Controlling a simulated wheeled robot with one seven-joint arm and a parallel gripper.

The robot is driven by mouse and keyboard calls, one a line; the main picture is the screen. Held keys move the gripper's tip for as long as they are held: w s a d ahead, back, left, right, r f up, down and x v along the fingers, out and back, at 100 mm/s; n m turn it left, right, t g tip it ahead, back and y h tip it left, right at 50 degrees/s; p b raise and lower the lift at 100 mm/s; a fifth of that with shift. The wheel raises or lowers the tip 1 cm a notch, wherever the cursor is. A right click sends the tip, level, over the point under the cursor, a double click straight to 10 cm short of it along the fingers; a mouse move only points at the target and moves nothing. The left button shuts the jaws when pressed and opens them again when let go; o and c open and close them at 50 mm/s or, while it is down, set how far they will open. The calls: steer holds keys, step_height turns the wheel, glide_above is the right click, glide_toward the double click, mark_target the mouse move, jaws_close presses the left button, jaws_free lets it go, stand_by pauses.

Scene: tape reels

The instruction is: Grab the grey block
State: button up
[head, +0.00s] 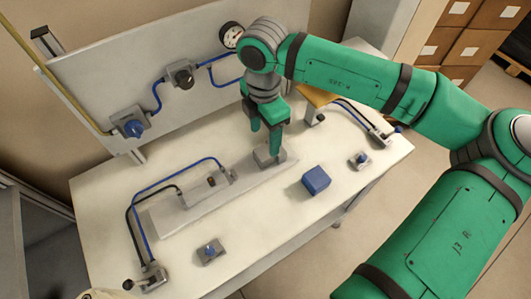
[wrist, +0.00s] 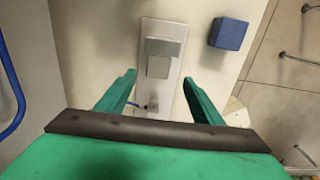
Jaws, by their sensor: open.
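The grey block (head: 264,157) sits on the right end of a long light-grey plate on the table. In the wrist view the grey block (wrist: 158,67) is ahead of the fingertips, roughly centred between them. My gripper (head: 266,143) points down just above the block, its green fingers partly covering it in the head view. In the wrist view my gripper (wrist: 160,79) is open, with nothing held between its fingers. I cannot tell exactly how much height separates the fingertips from the block.
A blue block (head: 316,180) lies on the table to the right of the plate (head: 165,217). A small valve with a blue knob (head: 209,252) stands near the front, another (head: 360,159) at the right. An upright panel (head: 130,75) with gauge and hoses stands behind. The front right tabletop is clear.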

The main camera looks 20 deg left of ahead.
mark_target(264, 153)
step_height(264, 153, down, 4)
steer(key=shift+r, duration=0.1)
steer(key=shift+w+f, duration=0.1)
steer(key=shift+f, duration=0.3)
step_height(264, 153, down, 4)
steer(key=shift+a+f, duration=0.1)
steer(key=shift+a, duration=0.05)
steer(key=shift+w+f, duration=0.1)
steer(key=shift+f, duration=0.25)
steer(key=c, duration=1.3)
steer(key=shift+s+r, duration=0.15)
steer(key=shift+s, duration=0.05)
